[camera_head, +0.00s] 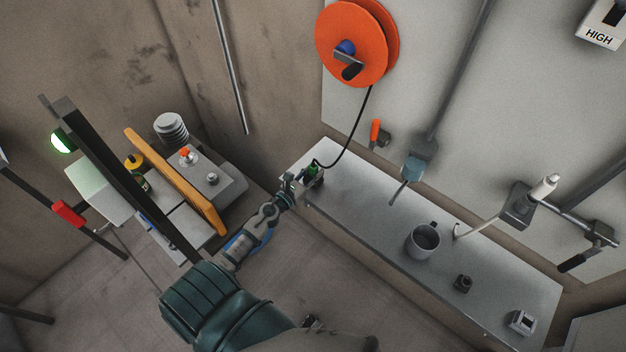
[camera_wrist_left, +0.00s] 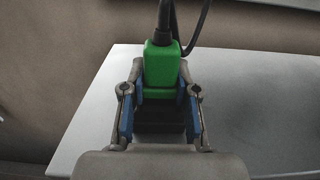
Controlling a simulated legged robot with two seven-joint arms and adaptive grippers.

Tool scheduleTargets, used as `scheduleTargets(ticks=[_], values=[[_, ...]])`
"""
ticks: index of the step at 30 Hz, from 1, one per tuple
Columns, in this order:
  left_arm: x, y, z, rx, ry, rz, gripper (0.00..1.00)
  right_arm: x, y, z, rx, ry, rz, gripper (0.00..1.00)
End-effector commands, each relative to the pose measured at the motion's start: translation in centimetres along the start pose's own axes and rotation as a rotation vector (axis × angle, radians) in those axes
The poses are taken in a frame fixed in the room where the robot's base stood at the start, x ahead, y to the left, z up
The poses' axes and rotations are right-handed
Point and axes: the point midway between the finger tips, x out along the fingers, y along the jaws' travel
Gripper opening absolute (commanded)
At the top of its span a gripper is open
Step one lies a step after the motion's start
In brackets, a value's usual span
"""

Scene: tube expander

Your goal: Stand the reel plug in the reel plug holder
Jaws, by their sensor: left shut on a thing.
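The reel plug is green with a black cable; in the head view the plug (camera_head: 313,169) is upright at the left end of the grey shelf (camera_head: 375,225). My left gripper (camera_head: 295,181) is at the plug, reaching in from the lower left. In the left wrist view the green plug (camera_wrist_left: 162,67) sits between the blue-padded fingers of my left gripper (camera_wrist_left: 161,112), shut on it. A dark part shows below the green body; I cannot tell whether it is the reel plug holder, or whether the plug is seated. My right gripper is not in view.
The cable runs up to an orange reel (camera_head: 352,44) on the wall. A grey mug (camera_head: 422,244), a small dark block (camera_head: 463,284) and a pale block (camera_head: 522,323) stand farther right on the shelf. An orange-edged machine (camera_head: 180,185) is at the left.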

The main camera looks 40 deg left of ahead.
Motion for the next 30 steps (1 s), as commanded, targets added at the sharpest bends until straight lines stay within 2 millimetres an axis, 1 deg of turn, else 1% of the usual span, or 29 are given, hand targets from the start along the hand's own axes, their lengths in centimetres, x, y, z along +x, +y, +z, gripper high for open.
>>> scheduleTargets(ticks=[9, 10, 11, 12, 13, 19, 20, 21, 22, 29, 30], values=[[0.02, 0.00, -0.10, -0.002, -0.001, 0.000, 0.00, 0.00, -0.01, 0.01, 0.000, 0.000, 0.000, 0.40], [0.02, 0.01, -0.07, 0.000, -0.001, -0.001, 0.37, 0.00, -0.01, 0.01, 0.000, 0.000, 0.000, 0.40], [0.02, 0.01, -0.06, 0.000, -0.001, -0.001, 0.44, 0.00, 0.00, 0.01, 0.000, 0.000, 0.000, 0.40], [0.02, 0.01, -0.06, 0.000, -0.001, -0.001, 0.54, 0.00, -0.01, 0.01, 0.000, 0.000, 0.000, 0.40], [0.02, 0.01, -0.07, 0.000, -0.001, -0.001, 0.59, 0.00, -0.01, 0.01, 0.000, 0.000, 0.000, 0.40], [0.01, 0.02, -0.08, 0.000, -0.001, -0.001, 0.59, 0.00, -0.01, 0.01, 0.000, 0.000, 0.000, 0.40], [0.01, 0.02, -0.10, 0.000, 0.000, -0.001, 0.64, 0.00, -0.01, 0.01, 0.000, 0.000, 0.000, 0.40], [0.01, 0.02, -0.10, 0.000, 0.000, -0.001, 0.74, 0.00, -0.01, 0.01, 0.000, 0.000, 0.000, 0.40], [0.01, 0.02, -0.10, 0.000, 0.000, -0.001, 0.80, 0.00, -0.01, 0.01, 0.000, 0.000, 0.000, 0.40], [0.00, 0.02, -0.10, 0.000, 0.000, -0.001, 0.80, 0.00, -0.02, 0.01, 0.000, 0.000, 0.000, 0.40], [0.00, 0.02, -0.10, 0.000, 0.000, 0.000, 0.87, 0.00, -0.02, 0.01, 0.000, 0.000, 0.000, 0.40]])
